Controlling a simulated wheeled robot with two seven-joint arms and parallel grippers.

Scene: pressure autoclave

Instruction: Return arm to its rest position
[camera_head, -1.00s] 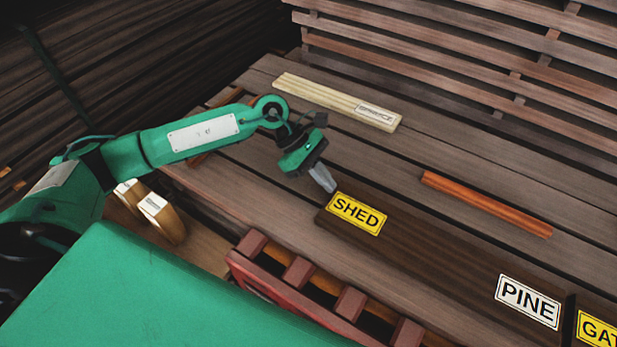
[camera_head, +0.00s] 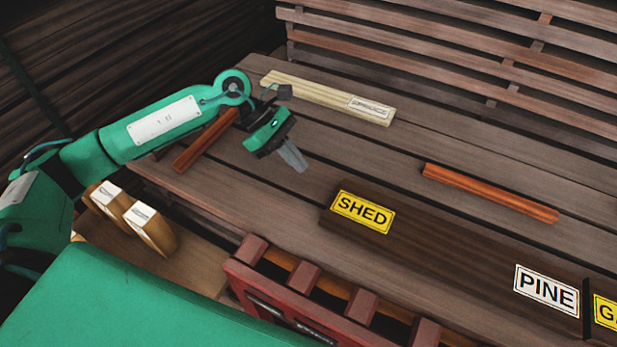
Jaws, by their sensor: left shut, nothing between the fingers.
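My left arm is green and comes in from the left, reaching over the slatted wooden table (camera_head: 262,203). My left gripper (camera_head: 298,164) is shut and empty, its grey fingers close together and pointing down to the right. It is above bare slats, left of and apart from the dark board with the yellow SHED label (camera_head: 363,212). My right gripper is not in view.
A pale board labelled SPRUCE (camera_head: 318,93) lies behind the gripper. Orange-brown strips lie at right (camera_head: 490,193) and behind my arm (camera_head: 207,140). A PINE label (camera_head: 546,289) is on the dark board. A red slatted crate (camera_head: 262,293) and wooden blocks (camera_head: 150,229) are in front.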

